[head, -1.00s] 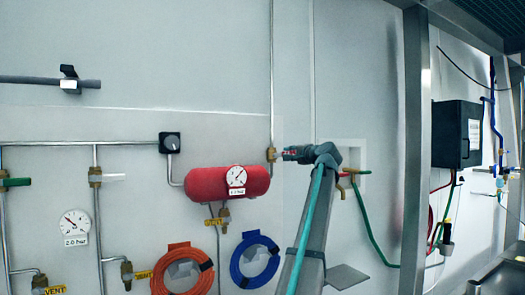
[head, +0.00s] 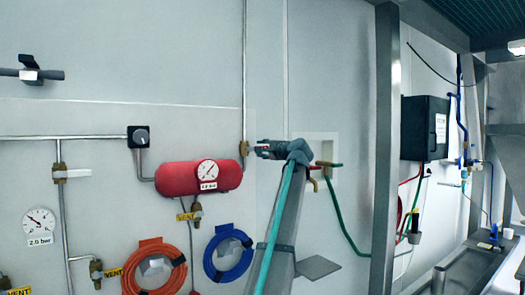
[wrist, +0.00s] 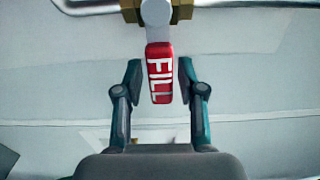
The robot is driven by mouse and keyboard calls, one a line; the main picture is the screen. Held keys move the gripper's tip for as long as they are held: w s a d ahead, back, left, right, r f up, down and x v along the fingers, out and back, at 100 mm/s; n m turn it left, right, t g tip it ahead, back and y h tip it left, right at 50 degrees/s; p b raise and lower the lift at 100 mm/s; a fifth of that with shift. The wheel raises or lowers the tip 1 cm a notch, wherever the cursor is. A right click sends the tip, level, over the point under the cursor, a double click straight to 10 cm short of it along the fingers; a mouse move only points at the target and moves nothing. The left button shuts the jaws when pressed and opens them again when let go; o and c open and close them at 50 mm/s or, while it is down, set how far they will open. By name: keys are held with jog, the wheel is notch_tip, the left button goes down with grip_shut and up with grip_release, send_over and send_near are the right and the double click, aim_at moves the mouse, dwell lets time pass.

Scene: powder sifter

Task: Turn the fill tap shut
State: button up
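The fill tap has a red handle with white letters FILL (wrist: 160,74), on a pale stem below a brass valve body (wrist: 157,10) in the wrist view. In the head view its brass body (head: 244,149) is on the vertical pipe, right of the red tank, and the handle sticks out to the right. My gripper (wrist: 160,75) is open. Its two dark green fingers stand either side of the handle's lower part, with a gap on each side. In the head view my gripper (head: 262,149) partly hides the handle.
The red tank (head: 185,178) with a gauge (head: 207,171) is close to the left of the tap. Orange (head: 155,265) and blue (head: 227,252) hose coils hang below. A recessed outlet with a green hose (head: 340,225) is to the right. Bare wall lies above.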

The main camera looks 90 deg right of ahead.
dwell(0.3)
notch_tip(320, 180, up, 10)
dwell(0.6)
